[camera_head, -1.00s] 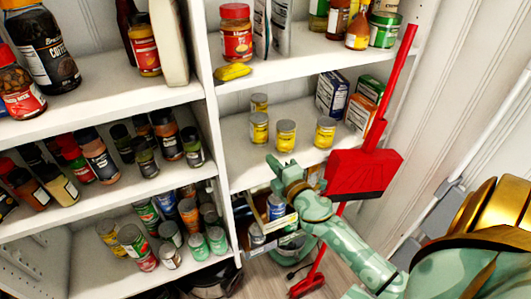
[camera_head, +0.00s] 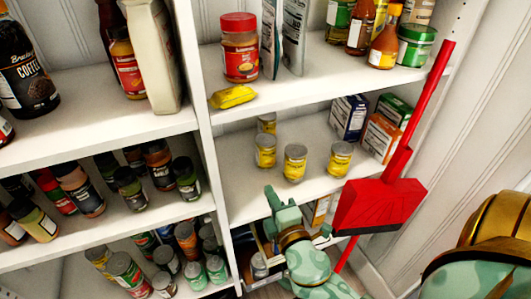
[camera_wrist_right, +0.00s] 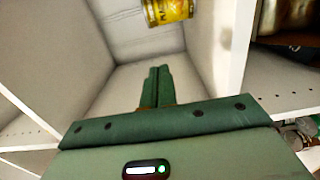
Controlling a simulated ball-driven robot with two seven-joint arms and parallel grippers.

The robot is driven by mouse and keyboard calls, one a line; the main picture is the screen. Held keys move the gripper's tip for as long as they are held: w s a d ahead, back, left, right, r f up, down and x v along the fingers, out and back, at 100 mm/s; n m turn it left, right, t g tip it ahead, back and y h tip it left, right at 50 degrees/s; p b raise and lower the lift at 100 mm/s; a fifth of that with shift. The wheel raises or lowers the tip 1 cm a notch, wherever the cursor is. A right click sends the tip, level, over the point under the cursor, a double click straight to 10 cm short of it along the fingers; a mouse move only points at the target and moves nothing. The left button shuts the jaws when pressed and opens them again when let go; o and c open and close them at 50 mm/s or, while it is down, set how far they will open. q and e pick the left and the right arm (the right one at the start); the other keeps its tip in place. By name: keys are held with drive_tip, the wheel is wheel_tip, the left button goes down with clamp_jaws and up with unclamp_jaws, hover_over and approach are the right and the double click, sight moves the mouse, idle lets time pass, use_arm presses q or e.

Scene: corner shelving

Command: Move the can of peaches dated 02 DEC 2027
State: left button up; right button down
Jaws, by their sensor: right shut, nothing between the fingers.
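Several small yellow cans with metal lids stand upright on the middle shelf of the right-hand unit: a left one (camera_head: 266,151), a middle one (camera_head: 295,162), a right one (camera_head: 340,159) and one behind. Their dates are too small to read, so I cannot tell which is dated 02 DEC 2027. My right gripper (camera_head: 270,192) is shut and empty, just in front of and below the cans, near the shelf's front edge. In the right wrist view its green fingers (camera_wrist_right: 156,86) are together, and a yellow can (camera_wrist_right: 168,10) is cut off at the top. My left gripper is not in view.
Boxes (camera_head: 348,117) stand at the right on the can shelf (camera_head: 245,197). A red dustpan (camera_head: 380,205) with a long handle stands upright in front of the shelf's right end. A yellow packet (camera_head: 232,97) lies on the shelf above. The can shelf's left part is clear.

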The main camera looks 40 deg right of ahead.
sight(269, 151)
drive_tip(key=x, duration=0.9)
drive_tip(key=shift+w+r+p, duration=0.1)
drive_tip(key=shift+p, duration=0.25)
drive_tip(key=w+d, duration=0.2)
drive_tip(key=d, duration=0.1)
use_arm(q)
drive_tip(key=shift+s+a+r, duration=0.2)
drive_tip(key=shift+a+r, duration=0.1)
use_arm(e)
drive_tip(key=shift+w+d, duration=0.3)
drive_tip(key=shift+d, duration=0.1)
drive_tip(key=shift+w+d, duration=0.45)
drive_tip(key=shift+d, duration=0.35)
drive_tip(key=shift+w+d, duration=0.5)
drive_tip(key=shift+d, duration=0.35)
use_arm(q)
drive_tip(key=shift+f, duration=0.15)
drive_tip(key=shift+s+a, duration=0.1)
use_arm(e)
drive_tip(key=shift+a, duration=0.1)
